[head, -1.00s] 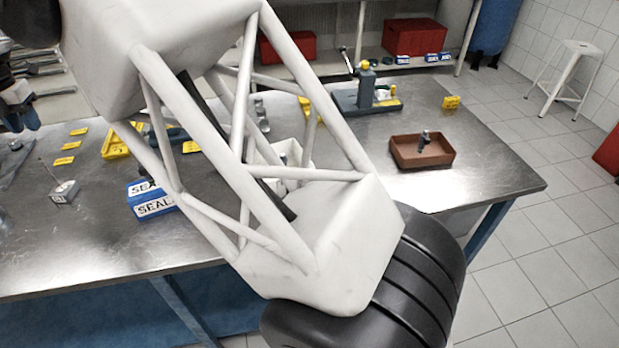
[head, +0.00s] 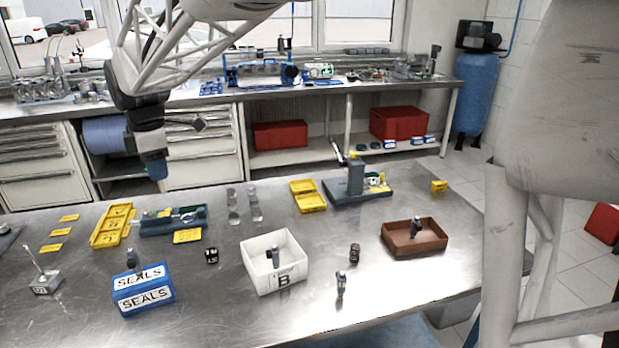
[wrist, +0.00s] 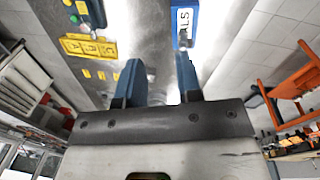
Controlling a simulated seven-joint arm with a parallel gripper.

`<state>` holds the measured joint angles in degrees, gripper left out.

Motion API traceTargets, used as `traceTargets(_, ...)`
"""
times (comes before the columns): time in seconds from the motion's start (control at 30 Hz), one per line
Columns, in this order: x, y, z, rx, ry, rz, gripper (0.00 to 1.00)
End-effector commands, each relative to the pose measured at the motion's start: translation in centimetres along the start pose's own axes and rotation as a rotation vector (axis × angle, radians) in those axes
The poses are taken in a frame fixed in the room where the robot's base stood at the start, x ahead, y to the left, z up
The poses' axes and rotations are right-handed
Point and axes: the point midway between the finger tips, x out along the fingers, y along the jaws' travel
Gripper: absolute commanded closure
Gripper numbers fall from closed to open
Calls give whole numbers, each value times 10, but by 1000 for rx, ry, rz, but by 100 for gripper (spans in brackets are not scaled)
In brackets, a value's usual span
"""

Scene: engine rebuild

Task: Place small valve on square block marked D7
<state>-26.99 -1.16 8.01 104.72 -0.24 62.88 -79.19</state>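My gripper (head: 156,172) hangs above the far left of the bench in the head view. In the wrist view its two blue fingers (wrist: 159,78) are apart with nothing between them. A small grey valve-like part (head: 340,286) stands on the bench at the front centre. Similar parts are in the white bin marked B (head: 297,279), the brown tray (head: 428,246) and at the blue SEALS box (head: 147,297). Two small dark blocks with pale marks (head: 211,256) (head: 354,253) and a grey block with a rod (head: 46,284) sit on the bench. I cannot read D7 on any.
Yellow trays (head: 112,226), a green tray (head: 160,228) and a grey fixture (head: 345,184) stand along the bench's far side. Yellow tags (head: 54,246) lie at left. Bare metal bench (head: 225,310) is clear at the front centre. My own arm link covers the right edge.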

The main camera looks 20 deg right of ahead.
Motion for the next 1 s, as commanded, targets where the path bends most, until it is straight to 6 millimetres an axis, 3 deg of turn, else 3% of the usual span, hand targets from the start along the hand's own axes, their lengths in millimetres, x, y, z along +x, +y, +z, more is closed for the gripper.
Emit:
traceTargets(0.03, -6, -14, 16, 64, 0, 8, 67)
traceTargets(0.2, -12, -57, 60, 287, -2, 24, 67)
traceTargets(0.5, -14, -141, 125, 679, 0, 55, 67)
traceTargets(1.0, 7, -291, 194, 1332, 19, 114, 67)
